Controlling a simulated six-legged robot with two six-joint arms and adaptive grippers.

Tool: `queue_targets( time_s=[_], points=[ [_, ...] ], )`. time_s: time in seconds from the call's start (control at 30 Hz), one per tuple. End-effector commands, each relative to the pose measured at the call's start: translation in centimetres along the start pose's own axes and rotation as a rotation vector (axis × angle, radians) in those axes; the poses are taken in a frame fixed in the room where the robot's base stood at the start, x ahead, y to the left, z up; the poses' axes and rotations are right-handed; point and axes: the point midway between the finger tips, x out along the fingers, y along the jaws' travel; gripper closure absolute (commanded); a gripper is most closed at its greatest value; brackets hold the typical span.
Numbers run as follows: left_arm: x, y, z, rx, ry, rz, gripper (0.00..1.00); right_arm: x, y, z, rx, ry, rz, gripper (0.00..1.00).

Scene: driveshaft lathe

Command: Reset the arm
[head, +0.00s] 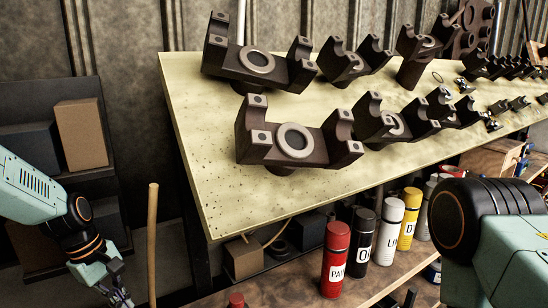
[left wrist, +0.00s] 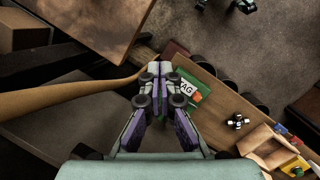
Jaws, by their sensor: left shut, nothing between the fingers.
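My left arm comes in from the left edge of the head view, and its gripper (head: 122,298) hangs low near the bottom edge, partly cut off. In the left wrist view the two fingers of my left gripper (left wrist: 160,72) meet at their tips, shut with nothing between them. Part of my right arm shows at the right of the head view, but its gripper is out of the picture.
A pale table (head: 215,195) carries several dark yoke parts (head: 294,138). Spray cans, including a red one (head: 335,262), stand on a lower wooden shelf. A wooden pole (head: 153,245) rises right of my left gripper. Brown boxes (head: 81,133) stand at left.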

Motion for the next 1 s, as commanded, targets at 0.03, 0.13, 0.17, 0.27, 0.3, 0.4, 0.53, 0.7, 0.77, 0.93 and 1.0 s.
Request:
queue_targets(
  time_s=[0.03,0.13,0.17,0.27,0.3,0.4,0.53,0.7,0.77,0.93,1.0],
  points=[
    [0.0,0.3,-0.3,0.032,0.011,0.011,1.0,0.0,0.0,0.0,0.0,0.0,0.0,0.6],
    [0.0,1.4,-1.4,0.099,0.066,0.063,1.0,0.0,0.0,0.0,0.0,0.0,0.0,0.6],
    [0.1,1.7,-1.7,0.116,0.081,0.076,1.0,0.0,0.0,0.0,0.0,0.0,0.0,0.6],
    [0.6,2.2,-2.0,0.173,0.124,0.112,1.0,0.0,0.0,0.0,0.0,0.0,0.0,0.6],
    [0.8,2.4,-2.2,0.197,0.143,0.126,1.0,0.0,0.0,0.0,0.0,0.0,0.0,0.6],
    [1.8,2.6,-2.1,0.268,0.193,0.152,1.0,0.2,0.0,0.0,0.0,0.001,0.0,0.6],
    [5.1,1.9,-1.4,0.384,0.263,0.168,1.0,1.4,0.0,0.0,0.0,0.001,0.0,0.6],
    [13.4,-1.8,0.5,0.584,0.349,0.139,1.0,5.1,0.0,0.0,0.0,0.0,0.0,0.6],
    [16.1,-3.4,1.3,0.646,0.369,0.122,1.0,6.5,0.1,0.0,0.0,0.0,0.0,0.6],
    [22.7,-8.2,3.7,0.792,0.395,0.067,1.0,10.1,0.1,0.0,0.0,0.0,0.0,0.6],
    [25.1,-10.2,4.6,0.844,0.395,0.042,1.0,11.6,0.1,0.0,0.0,0.0,0.0,0.6]
  ],
)
